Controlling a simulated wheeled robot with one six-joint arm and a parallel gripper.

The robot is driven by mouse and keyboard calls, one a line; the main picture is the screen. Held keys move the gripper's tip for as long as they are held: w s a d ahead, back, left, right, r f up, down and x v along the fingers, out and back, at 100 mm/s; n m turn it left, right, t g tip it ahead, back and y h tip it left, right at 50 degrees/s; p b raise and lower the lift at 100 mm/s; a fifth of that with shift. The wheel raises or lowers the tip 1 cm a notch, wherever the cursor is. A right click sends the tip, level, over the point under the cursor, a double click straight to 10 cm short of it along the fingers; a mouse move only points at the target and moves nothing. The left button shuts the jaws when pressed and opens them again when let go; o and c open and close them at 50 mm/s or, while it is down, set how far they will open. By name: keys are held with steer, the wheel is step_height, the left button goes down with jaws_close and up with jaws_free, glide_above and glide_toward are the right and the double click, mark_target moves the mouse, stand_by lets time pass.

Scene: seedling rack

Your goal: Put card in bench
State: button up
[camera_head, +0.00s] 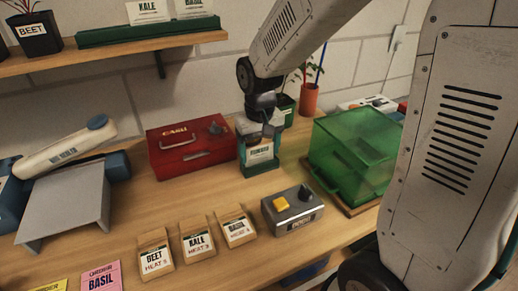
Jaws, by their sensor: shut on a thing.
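My gripper (262,127) is above the middle of the wooden bench (190,192), pointing down. It is shut on the top of a teal card (261,153) with a white label, whose small print I cannot read surely. A dark green base (261,168) shows at the card's lower edge; I cannot tell whether it is a separate holder or whether it touches the bench. A pink card (101,278) marked BASIL and a yellow card (48,286) lie at the front left, partly cut off by the frame.
A red box (190,152) is left of the gripper and a green clear-lidded box (352,150) right. Several seed packets (197,240) and a grey box with a yellow button (292,210) stand in front. A grey sloped device (65,205) is at left. Pots stand behind.

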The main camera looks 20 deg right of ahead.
steer(key=o, duration=1)
steer(key=shift+f, duration=0.1)
step_height(320, 180, up, 12)
steer(key=shift+t, duration=0.6)
steer(key=s+d, duration=0.1)
steer(key=s, duration=0.6)
steer(key=s+d, duration=0.1)
steer(key=s, duration=0.6)
steer(key=s+d+r, duration=0.1)
steer(key=s, duration=0.7)
steer(key=shift+r, duration=0.1)
